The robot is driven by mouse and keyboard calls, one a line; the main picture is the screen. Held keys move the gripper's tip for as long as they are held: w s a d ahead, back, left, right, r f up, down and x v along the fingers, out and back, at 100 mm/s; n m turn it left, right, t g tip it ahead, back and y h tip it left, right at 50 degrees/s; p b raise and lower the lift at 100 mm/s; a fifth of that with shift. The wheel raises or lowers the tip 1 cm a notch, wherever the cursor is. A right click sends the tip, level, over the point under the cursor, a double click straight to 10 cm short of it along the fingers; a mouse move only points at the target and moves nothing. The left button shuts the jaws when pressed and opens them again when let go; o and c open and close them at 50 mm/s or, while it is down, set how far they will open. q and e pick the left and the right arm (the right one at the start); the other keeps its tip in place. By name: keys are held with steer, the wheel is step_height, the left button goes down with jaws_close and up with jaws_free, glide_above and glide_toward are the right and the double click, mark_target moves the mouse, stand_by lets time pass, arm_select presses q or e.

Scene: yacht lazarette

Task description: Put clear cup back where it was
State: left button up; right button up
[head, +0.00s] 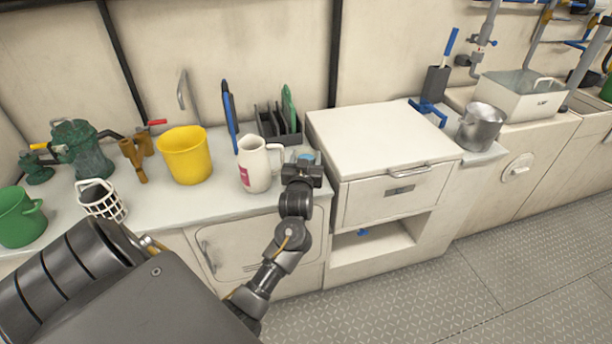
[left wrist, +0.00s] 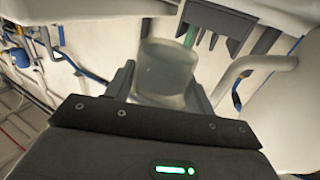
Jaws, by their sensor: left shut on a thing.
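The clear cup (left wrist: 165,72) is between the two fingers of my left gripper (left wrist: 165,88) in the left wrist view, and the gripper is shut on it. It looks see-through and greyish. In the head view, my left gripper (head: 302,170) is at the counter's right end, just right of the white jug's handle. Only a small bluish part of the cup (head: 306,156) shows above the gripper there. I cannot tell whether the cup's base touches the counter. My right gripper is not in view.
The white jug (head: 254,166) stands close left of the gripper. A dark rack (head: 279,136) with a green board is behind it. A yellow bucket (head: 185,155) stands farther left. The white drawer cabinet (head: 380,140) rises close on the right, its top mostly bare.

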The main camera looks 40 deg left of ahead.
arm_select(q)
steer(key=shift+f+b, duration=0.35)
steer(key=shift+f, duration=2.15)
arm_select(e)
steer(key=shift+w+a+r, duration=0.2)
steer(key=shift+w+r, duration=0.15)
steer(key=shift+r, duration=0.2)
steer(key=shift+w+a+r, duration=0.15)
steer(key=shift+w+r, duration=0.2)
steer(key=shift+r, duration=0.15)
arm_select(q)
steer(key=shift+f, duration=0.1)
steer(key=o, duration=0.6)
steer(key=shift+f, duration=0.1)
steer(key=shift+c, duration=0.2)
steer(key=o, duration=0.5)
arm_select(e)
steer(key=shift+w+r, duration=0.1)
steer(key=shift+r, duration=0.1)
